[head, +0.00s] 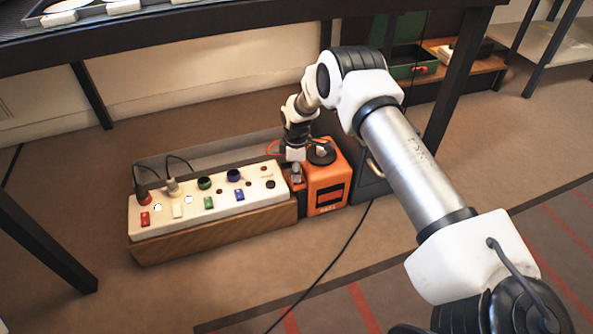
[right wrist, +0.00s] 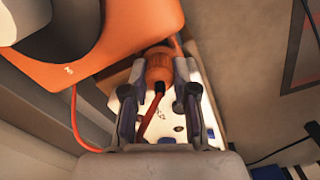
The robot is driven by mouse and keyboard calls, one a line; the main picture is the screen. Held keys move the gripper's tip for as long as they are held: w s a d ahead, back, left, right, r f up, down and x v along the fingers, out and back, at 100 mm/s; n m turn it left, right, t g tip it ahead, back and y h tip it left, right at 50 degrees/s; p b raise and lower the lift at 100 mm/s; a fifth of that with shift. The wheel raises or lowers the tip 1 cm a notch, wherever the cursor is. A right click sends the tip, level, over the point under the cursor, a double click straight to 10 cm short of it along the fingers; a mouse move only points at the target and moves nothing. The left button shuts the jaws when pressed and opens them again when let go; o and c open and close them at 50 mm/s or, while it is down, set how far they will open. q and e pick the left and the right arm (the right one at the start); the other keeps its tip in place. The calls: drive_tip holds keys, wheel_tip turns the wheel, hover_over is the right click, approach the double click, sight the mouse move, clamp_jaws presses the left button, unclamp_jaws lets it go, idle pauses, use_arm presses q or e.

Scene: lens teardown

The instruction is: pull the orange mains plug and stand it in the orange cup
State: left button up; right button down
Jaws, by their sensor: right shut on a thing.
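The orange plug (right wrist: 158,66) sits between the two fingers of my right gripper (right wrist: 157,85) in the right wrist view, its orange cord trailing back towards the camera. My right gripper, shut on the plug, also shows in the head view (head: 296,174), at the right end of the white socket strip (head: 255,194). Whether the plug's pins are in a socket is hidden. An orange box-like body (head: 328,182) with a dark round top stands just right of the gripper; its orange edge fills the upper left of the wrist view. I cannot make out a separate orange cup. My left gripper is not in view.
The strip lies on a wooden-sided box (head: 215,232) on the floor, with a red-and-black plug (head: 143,193), a pale plug (head: 173,187) and coloured switches. A dark table edge (head: 200,30) hangs above. A black cable crosses the clear floor in front.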

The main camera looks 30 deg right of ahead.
drive_tip(key=shift+f, duration=0.15)
drive_tip(key=c, duration=0.8)
unclamp_jaws()
